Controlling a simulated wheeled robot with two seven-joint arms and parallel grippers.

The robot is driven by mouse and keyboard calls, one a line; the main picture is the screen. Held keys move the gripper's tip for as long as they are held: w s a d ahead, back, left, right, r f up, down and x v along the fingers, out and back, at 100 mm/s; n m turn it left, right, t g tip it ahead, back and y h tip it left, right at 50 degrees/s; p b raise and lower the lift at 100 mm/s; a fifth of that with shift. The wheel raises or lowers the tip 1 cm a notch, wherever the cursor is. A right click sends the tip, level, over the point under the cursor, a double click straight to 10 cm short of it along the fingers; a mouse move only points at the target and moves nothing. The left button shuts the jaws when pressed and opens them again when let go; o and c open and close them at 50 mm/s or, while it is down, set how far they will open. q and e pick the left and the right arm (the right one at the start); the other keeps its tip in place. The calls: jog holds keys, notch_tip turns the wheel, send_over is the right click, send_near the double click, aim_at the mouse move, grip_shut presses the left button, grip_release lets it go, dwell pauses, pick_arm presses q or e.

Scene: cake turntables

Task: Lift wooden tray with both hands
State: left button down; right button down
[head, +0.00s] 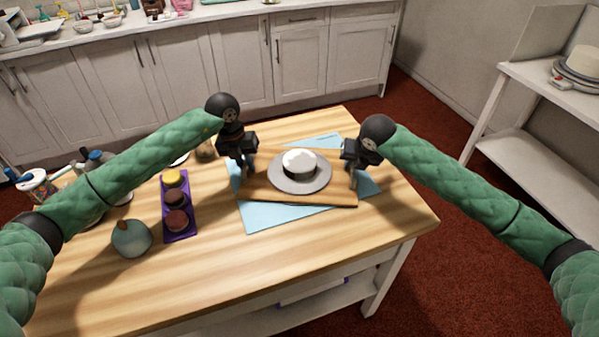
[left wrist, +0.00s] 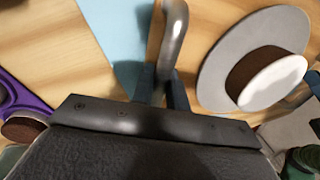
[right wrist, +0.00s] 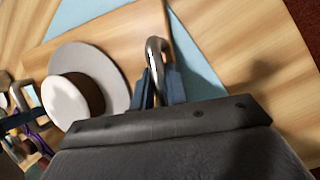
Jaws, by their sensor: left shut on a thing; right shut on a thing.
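The wooden tray (head: 300,197) is over a light blue mat on the table. It carries a grey round plate (head: 281,187) with a small white-topped cake (head: 299,162) in its middle. My left gripper (head: 246,170) is shut on the tray's left metal handle, and this handle (left wrist: 174,35) shows between its fingers in the left wrist view. My right gripper (head: 350,168) is shut on the right metal handle (right wrist: 156,50), seen in the right wrist view. I cannot tell whether the tray touches the mat.
The blue mat (head: 262,219) lies beneath. A purple tray (head: 180,232) with small cakes and a blue-grey pumpkin-like object (head: 131,238) stand at the left. The table front (head: 330,245) is clear. A white shelf (head: 540,85) stands at the right.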

pick_arm(q)
jog(key=shift+w+r, duration=0.1)
jog(key=shift+r, duration=0.1)
pick_arm(e)
jog(key=shift+r, duration=0.15)
